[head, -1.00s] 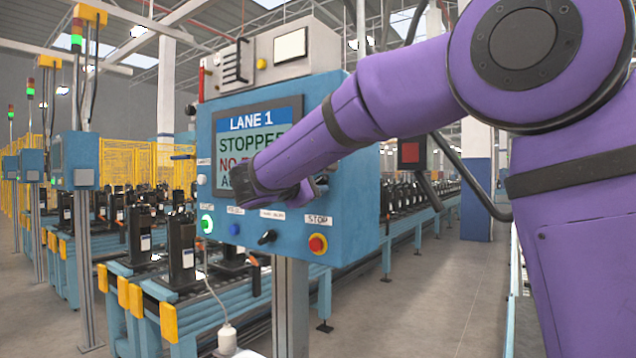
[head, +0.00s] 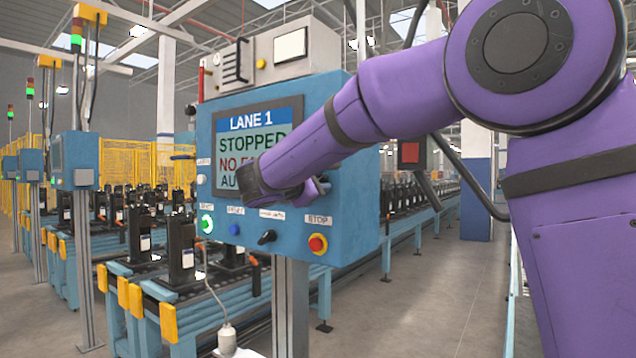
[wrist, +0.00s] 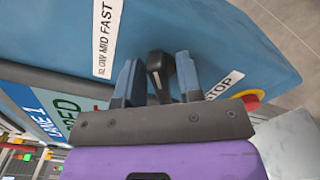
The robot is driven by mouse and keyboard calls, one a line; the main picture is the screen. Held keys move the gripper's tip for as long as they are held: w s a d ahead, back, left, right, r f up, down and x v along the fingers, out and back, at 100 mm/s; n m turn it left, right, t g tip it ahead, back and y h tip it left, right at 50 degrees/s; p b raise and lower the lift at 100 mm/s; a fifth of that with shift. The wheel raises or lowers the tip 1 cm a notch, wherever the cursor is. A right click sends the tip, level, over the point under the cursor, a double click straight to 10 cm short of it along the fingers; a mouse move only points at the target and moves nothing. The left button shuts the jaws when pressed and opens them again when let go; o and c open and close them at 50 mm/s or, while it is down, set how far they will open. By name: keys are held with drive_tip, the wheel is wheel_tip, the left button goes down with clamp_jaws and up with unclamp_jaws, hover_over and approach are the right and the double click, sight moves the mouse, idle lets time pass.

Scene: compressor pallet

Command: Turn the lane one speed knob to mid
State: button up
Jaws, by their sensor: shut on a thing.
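The lane one speed knob (head: 266,237) is a black lever knob low on the blue control panel (head: 345,215), under its slow-mid-fast label (head: 272,214). In the wrist view the knob (wrist: 158,70) sits between the two blue-grey fingers of my gripper (wrist: 156,78), which is shut on it. The label (wrist: 105,38) also shows in the wrist view, left of the fingers. In the head view my purple hand (head: 292,194) is in front of the panel, above and right of the knob; its fingertips are hard to make out. The exact knob setting cannot be told.
A red stop button (head: 317,244) sits right of the knob, close to my gripper. A green button (head: 207,224) and a blue button (head: 234,229) are to its left. The screen (head: 258,140) reads LANE 1, STOPPED. Conveyors with black units stand behind.

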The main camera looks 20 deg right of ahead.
drive_tip(key=n, duration=0.5)
drive_tip(key=shift+r+n, duration=0.1)
drive_tip(key=shift+n, duration=0.2)
drive_tip(key=n, duration=0.5)
drive_tip(key=shift+w+a, duration=0.15)
drive_tip(key=shift+n, duration=0.4)
drive_tip(key=o, duration=0.6)
drive_tip(key=shift+c, duration=0.2)
drive_tip(key=v, duration=1)
drive_tip(key=shift+s+a, duration=0.2)
drive_tip(key=shift+a, duration=0.15)
